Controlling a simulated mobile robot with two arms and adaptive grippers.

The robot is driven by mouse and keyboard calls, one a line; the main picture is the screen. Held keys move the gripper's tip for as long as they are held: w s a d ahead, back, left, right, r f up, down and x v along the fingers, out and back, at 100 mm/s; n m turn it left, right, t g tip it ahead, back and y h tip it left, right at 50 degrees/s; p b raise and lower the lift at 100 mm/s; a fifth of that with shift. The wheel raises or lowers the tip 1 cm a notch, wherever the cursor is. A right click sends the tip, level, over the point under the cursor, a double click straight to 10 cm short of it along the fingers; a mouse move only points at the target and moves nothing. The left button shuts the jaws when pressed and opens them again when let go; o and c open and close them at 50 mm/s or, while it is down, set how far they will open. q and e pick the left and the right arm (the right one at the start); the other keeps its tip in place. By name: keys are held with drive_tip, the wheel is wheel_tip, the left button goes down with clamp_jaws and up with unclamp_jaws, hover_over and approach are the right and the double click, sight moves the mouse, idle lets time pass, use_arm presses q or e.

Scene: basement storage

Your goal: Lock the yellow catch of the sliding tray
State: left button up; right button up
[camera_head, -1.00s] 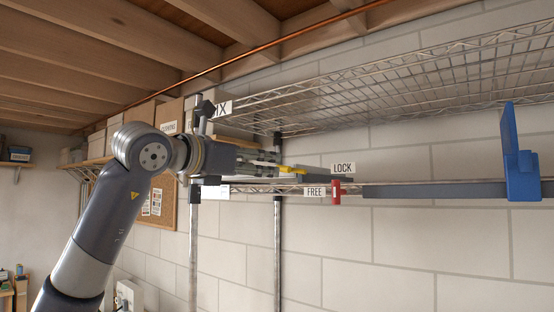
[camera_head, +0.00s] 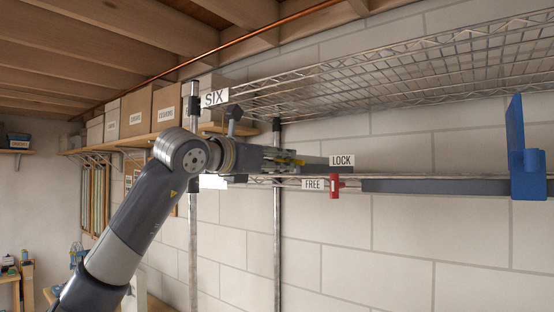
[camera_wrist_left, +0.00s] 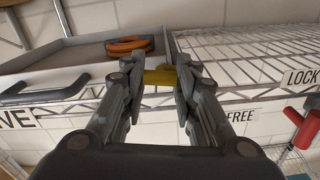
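The yellow catch (camera_wrist_left: 160,76) shows in the left wrist view as a short bar at the tray's right front corner. A small part of the yellow catch (camera_head: 289,161) also shows in the head view. My left gripper (camera_wrist_left: 160,72) has its two fingers apart, one on each side of the yellow bar; I cannot tell whether either touches it. In the head view, my left gripper (camera_head: 285,162) covers most of the catch. The grey sliding tray (camera_wrist_left: 72,48) lies left of the catch, with a dark handle (camera_wrist_left: 45,90) on its front. My right gripper is out of view.
LOCK (camera_head: 342,160) and FREE (camera_head: 313,184) labels sit right of the gripper, beside a red handle (camera_head: 335,187). An orange ring-like object (camera_wrist_left: 129,45) lies in the tray. A blue bracket (camera_head: 526,160) stands far right. A wire shelf (camera_head: 420,75) hangs above; a post (camera_head: 278,240) stands below.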

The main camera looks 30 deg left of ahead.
use_arm(q)
drive_tip(key=shift+f+n+b, duration=0.4)
drive_tip(key=shift+n+b, duration=0.65)
drive_tip(key=shift+n, duration=0.05)
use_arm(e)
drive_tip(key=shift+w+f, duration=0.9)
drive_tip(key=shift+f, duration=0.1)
use_arm(q)
drive_tip(key=o, duration=1.1)
drive_tip(key=shift+c, duration=0.2)
drive_tip(key=shift+s, duration=0.1)
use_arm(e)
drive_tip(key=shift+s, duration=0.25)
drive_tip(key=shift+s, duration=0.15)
use_arm(q)
drive_tip(key=s+a, duration=0.1)
drive_tip(key=s, duration=1.1)
